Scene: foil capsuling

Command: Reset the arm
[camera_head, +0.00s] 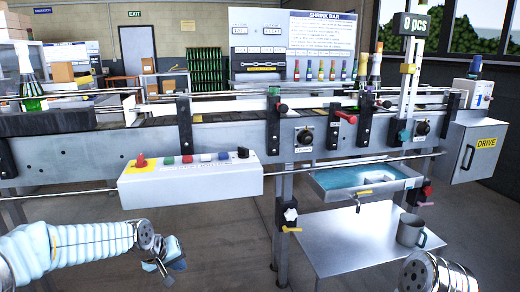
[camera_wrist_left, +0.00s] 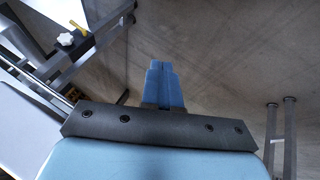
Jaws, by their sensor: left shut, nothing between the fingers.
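My left arm comes in from the lower left in the head view. My left gripper (camera_head: 163,262) hangs in front of the conveyor machine, low over the floor and apart from everything. In the left wrist view its two blue fingers (camera_wrist_left: 165,85) lie together, shut and empty, with floor beyond them. Part of my right arm shows at the lower right of the head view; its gripper is out of view.
A control box (camera_head: 190,176) with buttons juts from the conveyor frame (camera_head: 230,140). A low metal table (camera_head: 345,240) holds a grey mug (camera_head: 412,231). A blue-lined tray (camera_head: 350,177) hangs above it. Several bottles stand along the line. The floor (camera_head: 215,240) before the frame is clear.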

